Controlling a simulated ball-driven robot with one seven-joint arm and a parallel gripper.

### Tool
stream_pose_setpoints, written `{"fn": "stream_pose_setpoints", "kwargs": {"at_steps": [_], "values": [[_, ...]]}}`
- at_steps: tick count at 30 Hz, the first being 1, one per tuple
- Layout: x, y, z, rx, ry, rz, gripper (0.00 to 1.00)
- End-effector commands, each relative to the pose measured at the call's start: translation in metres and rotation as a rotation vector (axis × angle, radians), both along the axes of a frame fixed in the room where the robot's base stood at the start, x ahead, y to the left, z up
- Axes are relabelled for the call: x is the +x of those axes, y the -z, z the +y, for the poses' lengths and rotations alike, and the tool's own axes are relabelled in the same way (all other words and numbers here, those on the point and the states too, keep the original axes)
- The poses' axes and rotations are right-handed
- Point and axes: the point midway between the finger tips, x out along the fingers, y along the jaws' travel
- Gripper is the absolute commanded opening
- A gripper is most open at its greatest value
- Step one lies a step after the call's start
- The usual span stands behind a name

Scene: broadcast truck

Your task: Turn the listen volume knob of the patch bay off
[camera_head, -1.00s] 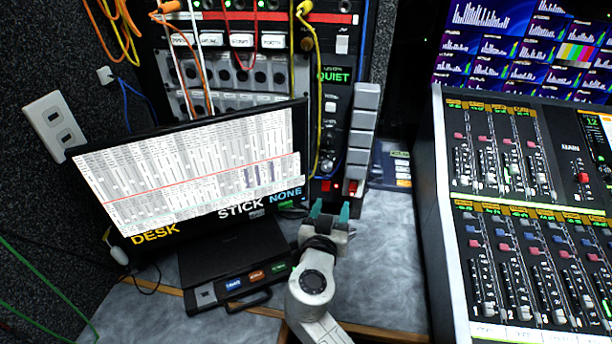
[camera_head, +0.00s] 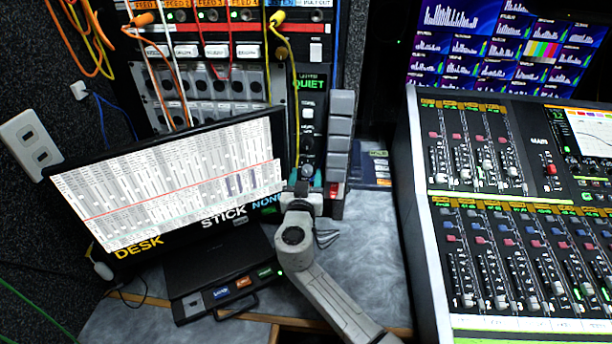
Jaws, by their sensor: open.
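The patch bay (camera_head: 212,88) stands at the back with coloured cords plugged in. Right of it is a narrow black panel with a green "QUIET" display (camera_head: 310,83) and buttons. A small round knob (camera_head: 307,171) sits low on this panel, partly hidden by my gripper; I take it as the listen volume knob, though its label is unreadable. My gripper (camera_head: 305,184), with teal fingertips, is open, right in front of the panel's lower part. Whether the fingertips touch the knob or stand around it cannot be told.
A monitor (camera_head: 165,185) stands close left of my gripper, above a black box (camera_head: 215,270). A column of grey blocks (camera_head: 339,130) rises just right of the panel. A mixing console (camera_head: 480,190) fills the right. Grey counter (camera_head: 365,250) is free between.

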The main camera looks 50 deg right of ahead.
Motion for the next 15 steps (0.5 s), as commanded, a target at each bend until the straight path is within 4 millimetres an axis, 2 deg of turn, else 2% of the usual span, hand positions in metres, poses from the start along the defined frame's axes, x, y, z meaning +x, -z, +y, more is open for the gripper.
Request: {"fn": "stream_pose_setpoints", "kwargs": {"at_steps": [8, 15], "values": [[0.0013, -0.0002, -0.0019, 0.0, 0.001, 0.0, 0.54], [0.0011, -0.0001, -0.0018, 0.0, 0.001, 0.0, 0.33]]}}
